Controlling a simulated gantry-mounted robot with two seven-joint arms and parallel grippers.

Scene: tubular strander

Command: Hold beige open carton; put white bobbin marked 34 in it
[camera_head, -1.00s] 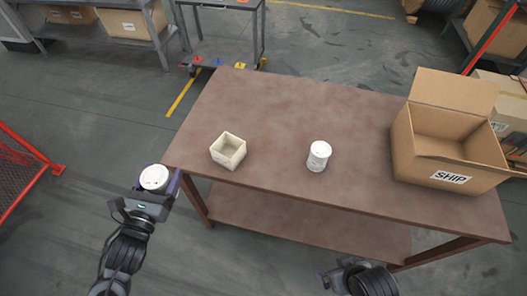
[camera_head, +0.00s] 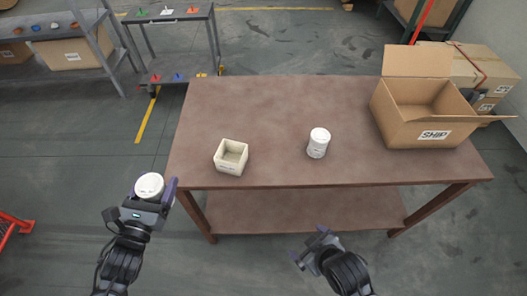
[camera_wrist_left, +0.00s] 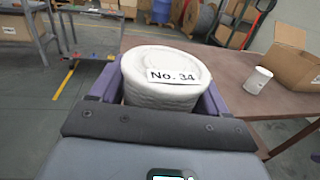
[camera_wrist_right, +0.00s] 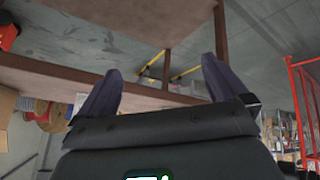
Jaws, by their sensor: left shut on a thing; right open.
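The white bobbin marked No. 34 (camera_wrist_left: 166,75) is between the fingers of my left gripper (camera_head: 152,192), which is shut on it. It also shows in the head view (camera_head: 149,186), held off the table's left front corner. The small beige open carton (camera_head: 231,157) stands upright on the table's left part, its inside showing empty. It is to the right of my left gripper and apart from it. My right gripper (camera_head: 308,246) is open and empty, in front of the table's front edge; its spread fingers show in the right wrist view (camera_wrist_right: 158,90).
The brown table (camera_head: 270,115) has a lower shelf (camera_head: 300,209). A second white bobbin (camera_head: 318,143) stands right of the carton. A large cardboard box marked SHIP (camera_head: 420,133) stands at the table's right end. A grey cart (camera_head: 172,52) stands behind left. The table's middle back is clear.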

